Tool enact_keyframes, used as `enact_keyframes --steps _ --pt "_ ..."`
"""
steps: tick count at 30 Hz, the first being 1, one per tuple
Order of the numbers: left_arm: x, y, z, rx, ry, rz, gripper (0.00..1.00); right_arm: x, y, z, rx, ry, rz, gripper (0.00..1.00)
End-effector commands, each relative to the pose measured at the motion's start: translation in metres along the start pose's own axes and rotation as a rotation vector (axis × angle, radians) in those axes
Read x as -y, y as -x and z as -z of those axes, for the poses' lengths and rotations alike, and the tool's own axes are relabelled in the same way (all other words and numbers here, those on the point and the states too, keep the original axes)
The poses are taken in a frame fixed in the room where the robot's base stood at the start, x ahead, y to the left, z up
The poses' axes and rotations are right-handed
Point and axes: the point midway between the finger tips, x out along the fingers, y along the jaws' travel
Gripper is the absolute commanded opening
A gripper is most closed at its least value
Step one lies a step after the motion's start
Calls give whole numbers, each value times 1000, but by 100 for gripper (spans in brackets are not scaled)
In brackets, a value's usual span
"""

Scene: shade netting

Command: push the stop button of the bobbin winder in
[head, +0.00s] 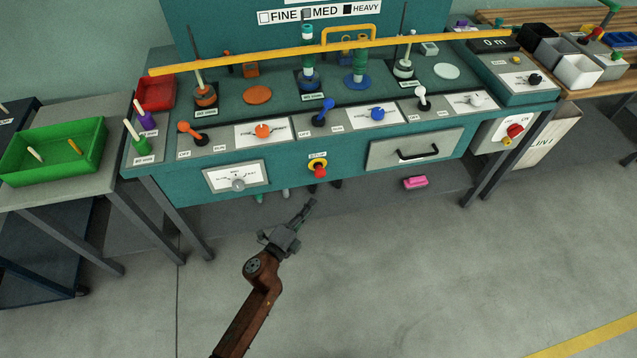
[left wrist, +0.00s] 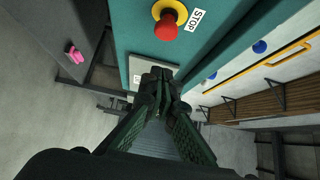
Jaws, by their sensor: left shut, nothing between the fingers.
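The stop button (head: 318,171) is a red knob on a yellow ring, on the teal front panel of the bobbin winder (head: 290,184). In the left wrist view the red stop button (left wrist: 167,27) shows at the top, with a white STOP label beside it. My left gripper (head: 309,206) is shut and empty, below and slightly left of the button in the head view. In the left wrist view its fingertips (left wrist: 157,76) are apart from the button. My right gripper is not in view.
A white dial plate (head: 236,178) is left of the button, and a drawer with a black handle (head: 417,152) is right of it. A pink block (head: 415,182) lies below the drawer. A green tray (head: 53,152) stands at the left. The floor in front is clear.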

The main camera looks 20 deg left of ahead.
Motion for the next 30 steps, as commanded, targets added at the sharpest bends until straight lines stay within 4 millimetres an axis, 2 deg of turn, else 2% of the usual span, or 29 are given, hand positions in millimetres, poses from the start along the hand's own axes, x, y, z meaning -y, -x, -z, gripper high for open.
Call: enact_keyframes --steps 1,6,9,12,18,30 --pt "-3 -12 1 -3 -1 0 0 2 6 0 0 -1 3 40" --pt "-4 -48 1 -2 -1 -1 0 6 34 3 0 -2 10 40" --pt "-4 -66 -1 -1 -2 -2 0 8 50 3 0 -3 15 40" --pt "-4 -75 -14 -1 -3 -3 0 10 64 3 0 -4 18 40" --pt "-2 -87 -25 -1 -1 -2 0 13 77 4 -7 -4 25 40" --pt "-1 -89 -28 0 1 -1 0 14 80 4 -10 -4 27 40"
